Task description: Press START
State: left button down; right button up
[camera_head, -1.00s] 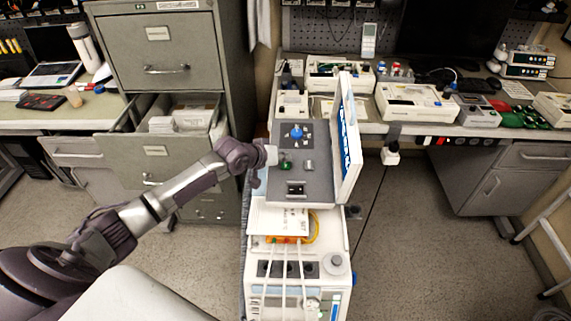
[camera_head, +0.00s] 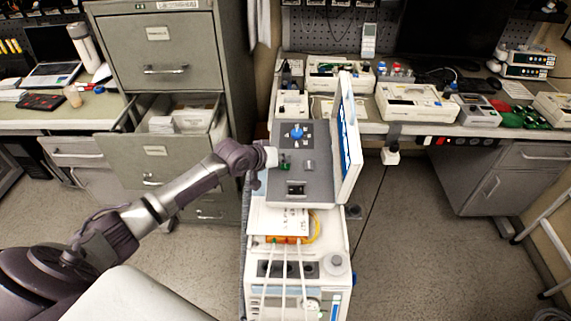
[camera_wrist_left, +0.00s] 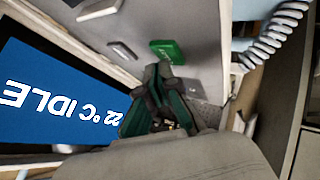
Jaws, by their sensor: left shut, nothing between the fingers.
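The device's grey panel (camera_head: 317,185) shows in the head view, with a green START button (camera_head: 286,167) near its left edge. In the left wrist view the green button (camera_wrist_left: 168,50) lies just beyond the fingertips, its lettering too blurred to read. My left gripper (camera_head: 278,163) is over the panel's left side, close to the button. In the left wrist view its dark fingers (camera_wrist_left: 158,78) are together and empty. I cannot tell whether the tips touch the button. The blue screen (camera_wrist_left: 55,100) reads "22 °C IDLE". My right gripper is not in view.
A blue knob (camera_head: 297,132) and a small grey button (camera_head: 309,165) share the panel. The upright screen housing (camera_head: 348,135) bounds it on the right. A white coiled cord (camera_wrist_left: 272,38) hangs nearby. An open drawer (camera_head: 178,120) is behind my arm.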

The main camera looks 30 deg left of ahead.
aim_at(283, 172)
pick_arm(q)
jog(key=shift+f, duration=0.45)
dwell(0.6)
jog(key=shift+s+r+p, duration=0.1)
jog(key=shift+r+p, duration=0.7)
jog(key=shift+p, duration=0.05)
jog(key=r+p, duration=0.1)
jog(key=p, duration=0.1)
jog(key=r+p, duration=0.4)
jog(key=shift+s+d, duration=0.25)
jog(key=shift+s, duration=0.15)
dwell(0.5)
